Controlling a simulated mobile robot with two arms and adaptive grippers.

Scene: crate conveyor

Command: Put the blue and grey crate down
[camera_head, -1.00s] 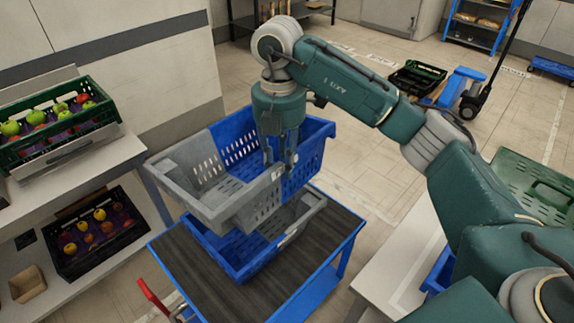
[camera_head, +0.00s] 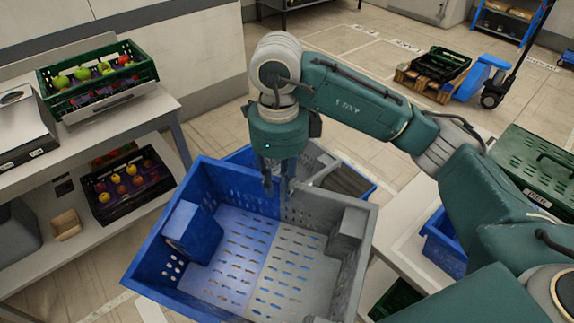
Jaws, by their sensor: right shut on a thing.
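The blue and grey crate (camera_head: 215,262) is large in the head view, blue on its left half and grey on its right. It is empty apart from box-like corner pieces and is turned with its open top toward me. My right gripper (camera_head: 279,187) comes down from above and is shut on the crate's far wall near the middle, where blue meets grey. The crate hangs in front of the conveyor. What lies under it is hidden. My left gripper is out of view.
Shelving at left holds a green crate of apples (camera_head: 98,85) and a dark fruit crate (camera_head: 127,184). A pale table (camera_head: 405,222) with crates stands at right.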

